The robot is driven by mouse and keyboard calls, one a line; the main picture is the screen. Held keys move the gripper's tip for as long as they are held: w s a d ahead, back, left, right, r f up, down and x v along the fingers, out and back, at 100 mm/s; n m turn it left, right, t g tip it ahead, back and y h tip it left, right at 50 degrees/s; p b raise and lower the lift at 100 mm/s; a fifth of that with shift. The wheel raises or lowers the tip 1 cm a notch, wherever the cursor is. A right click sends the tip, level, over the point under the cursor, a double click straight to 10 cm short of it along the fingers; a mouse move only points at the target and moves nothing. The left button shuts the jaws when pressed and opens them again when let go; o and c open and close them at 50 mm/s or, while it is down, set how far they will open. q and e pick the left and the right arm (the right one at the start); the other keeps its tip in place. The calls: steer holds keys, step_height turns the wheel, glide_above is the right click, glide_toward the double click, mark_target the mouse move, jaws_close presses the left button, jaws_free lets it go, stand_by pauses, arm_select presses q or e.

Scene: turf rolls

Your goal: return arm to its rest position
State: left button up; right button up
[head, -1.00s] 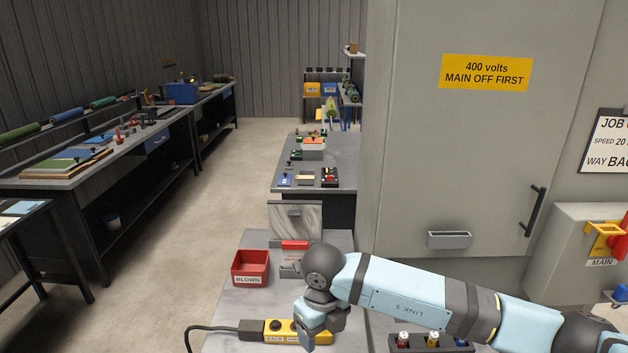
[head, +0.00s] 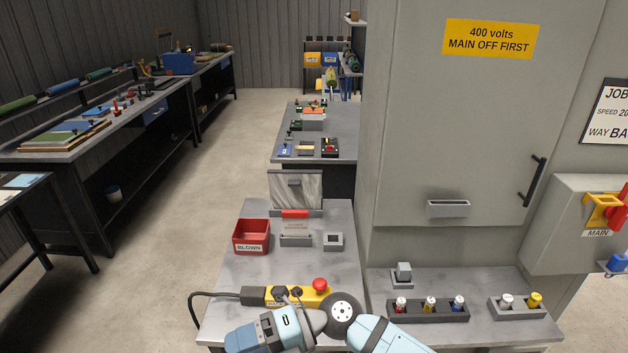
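My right arm (head: 275,330) is folded at the bottom centre of the head view, over the front edge of the grey bench. It is pale blue with a dark grey round joint. Small grey pieces that look like the fingers of my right gripper (head: 290,298) overlap the front of the yellow control box. I cannot tell whether they are open or shut, or whether they touch the box. No held object shows. My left gripper is not in view.
The yellow control box (head: 257,295) has a red button and a cable. A red "BLOWN" bin (head: 251,248) stands behind it. Right of the arm are a dark fuse rack (head: 428,315) and a smaller grey rack (head: 516,313). A tall cabinet (head: 455,130) rises behind them.

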steer(key=w+d+f+m+t, duration=0.2)
steer(key=d+m+t, duration=0.4)
steer(key=m+t, duration=0.5)
steer(key=w+d+f+m+t, duration=0.25)
steer(key=d+m+t, duration=0.35)
steer(key=m+t, duration=0.5)
steer(key=s+d+f+m+g+h, duration=0.2)
steer(key=s+d+f+m+h, duration=0.4)
steer(key=d+f, duration=0.3)
steer(key=s+d+f+m+g+h, duration=0.3)
steer(key=s+d+f+m+h, duration=0.3)
steer(key=d+f+m, duration=0.3)
step_height(320, 180, down, 2)
steer(key=shift+s+d+f, duration=0.1)
steer(key=shift+s+d, duration=0.15)
steer(key=shift+s, duration=0.65)
steer(key=shift+c, duration=0.5)
